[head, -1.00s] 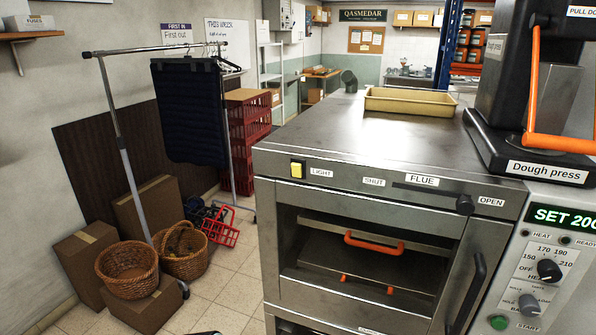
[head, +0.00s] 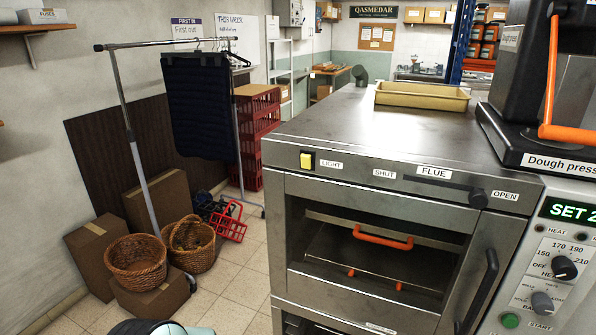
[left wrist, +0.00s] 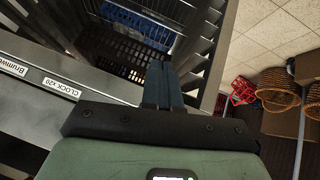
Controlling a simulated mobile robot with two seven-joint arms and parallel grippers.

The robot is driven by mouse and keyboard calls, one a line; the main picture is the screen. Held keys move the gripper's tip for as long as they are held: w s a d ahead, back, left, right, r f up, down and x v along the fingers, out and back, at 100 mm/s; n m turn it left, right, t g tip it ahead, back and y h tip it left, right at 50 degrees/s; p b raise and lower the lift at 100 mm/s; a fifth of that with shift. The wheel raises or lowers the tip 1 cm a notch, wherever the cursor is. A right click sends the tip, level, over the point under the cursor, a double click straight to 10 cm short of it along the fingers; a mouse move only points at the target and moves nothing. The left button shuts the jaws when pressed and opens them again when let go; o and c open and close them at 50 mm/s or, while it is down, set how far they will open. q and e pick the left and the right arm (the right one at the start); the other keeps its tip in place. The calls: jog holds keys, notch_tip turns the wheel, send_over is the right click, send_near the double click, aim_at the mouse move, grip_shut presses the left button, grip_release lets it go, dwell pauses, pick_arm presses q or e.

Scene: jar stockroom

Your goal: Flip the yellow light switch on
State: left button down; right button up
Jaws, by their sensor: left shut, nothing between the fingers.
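The yellow light switch (head: 307,161) sits at the upper left of the oven's front panel, just left of the LIGHT label (head: 331,165). The oven (head: 400,126) is a steel box with a dark open window; its inside looks unlit. In the left wrist view my left gripper (left wrist: 161,72) is shut and empty, its dark fingers together in front of a dark rack with a blue crate (left wrist: 138,22). In the head view only a pale rounded part of mine shows at the bottom edge; the gripper fingers are not seen there. My right gripper is in neither view.
A flue slider with a dark knob (head: 478,198) is right of the switch. The dough press (head: 545,162) and control panel (head: 545,275) stand at the right. Wicker baskets (head: 136,262), boxes and a clothes rail (head: 127,135) stand left. Floor (head: 236,270) left of the oven is clear.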

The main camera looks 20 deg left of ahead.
aim_at(303, 156)
pick_arm(q)
jog(key=w+a+r+m+t+y, duration=0.1)
jog(key=w+a+r+t, duration=0.15)
jog(key=r, duration=1.05)
jog(key=w+a+r+t, duration=0.1)
jog(key=w+r+t, duration=0.3)
jog(key=r, duration=1)
jog(key=s+a+r+t, duration=0.1)
jog(key=s+r+t, duration=0.1)
jog(key=r, duration=0.9)
jog(key=s+a+r+t+b, duration=0.1)
jog(key=s+r+t, duration=0.2)
jog(key=r, duration=0.9)
jog(key=shift+s+r+m+t+y, duration=0.15)
jog(key=shift+s+m+t+y, duration=0.25)
jog(key=shift+s, duration=0.85)
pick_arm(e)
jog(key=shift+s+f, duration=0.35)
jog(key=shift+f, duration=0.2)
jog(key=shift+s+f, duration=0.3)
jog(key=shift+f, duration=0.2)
pick_arm(q)
jog(key=shift+w+a, duration=0.1)
jog(key=shift+w, duration=0.05)
